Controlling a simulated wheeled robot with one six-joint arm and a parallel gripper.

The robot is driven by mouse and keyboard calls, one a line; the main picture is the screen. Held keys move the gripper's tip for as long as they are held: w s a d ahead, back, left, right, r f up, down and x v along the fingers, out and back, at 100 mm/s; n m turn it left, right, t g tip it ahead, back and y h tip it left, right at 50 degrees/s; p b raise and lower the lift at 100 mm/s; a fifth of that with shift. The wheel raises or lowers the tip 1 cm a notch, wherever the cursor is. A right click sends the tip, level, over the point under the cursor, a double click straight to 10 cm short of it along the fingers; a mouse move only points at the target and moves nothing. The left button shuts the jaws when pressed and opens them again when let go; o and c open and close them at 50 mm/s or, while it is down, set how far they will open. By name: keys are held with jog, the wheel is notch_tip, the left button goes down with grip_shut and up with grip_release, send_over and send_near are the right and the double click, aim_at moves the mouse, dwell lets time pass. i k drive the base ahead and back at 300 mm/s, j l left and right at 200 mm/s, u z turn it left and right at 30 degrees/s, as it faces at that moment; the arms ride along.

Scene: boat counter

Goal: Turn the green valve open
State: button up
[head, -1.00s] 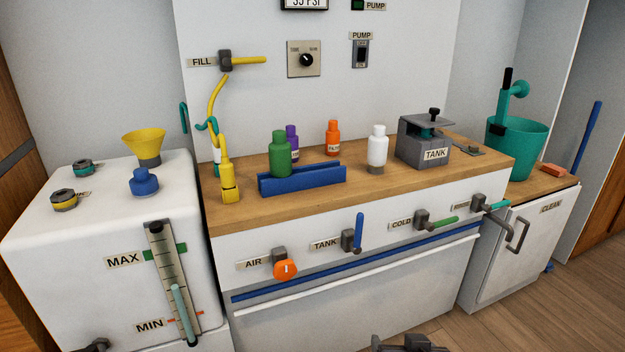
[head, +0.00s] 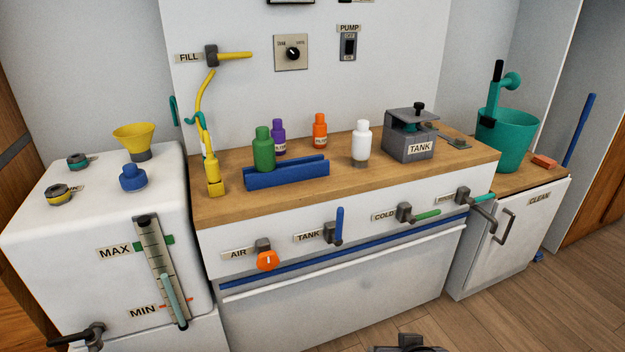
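The green valve handle (head: 427,214) is on the counter's front panel, to the right of the "COLD" label (head: 384,217). It points right, close to horizontal, from its dark grey valve body (head: 404,212). Only the top of a dark grey part, which looks like my gripper (head: 408,346), shows at the bottom edge of the head view. It is low in front of the counter, apart from the valve. Its fingers are not clearly visible, so I cannot tell whether it is open or shut.
On the same panel are an orange "AIR" knob (head: 267,260), an upright blue "TANK" handle (head: 339,224) and a teal handle (head: 480,197) at right. A blue rail (head: 350,250) runs below them. A cabinet handle (head: 505,228) juts out at right. The floor in front is clear.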

aim_at(411, 219)
jog(key=j, duration=0.1)
jog(key=i+l+z, duration=0.15)
jog(key=l, duration=0.25)
jog(key=i+l+z, duration=0.15)
jog(key=l, duration=0.3)
jog(key=i+l+z, duration=0.1)
jog(key=l, duration=0.25)
jog(key=i, duration=0.1)
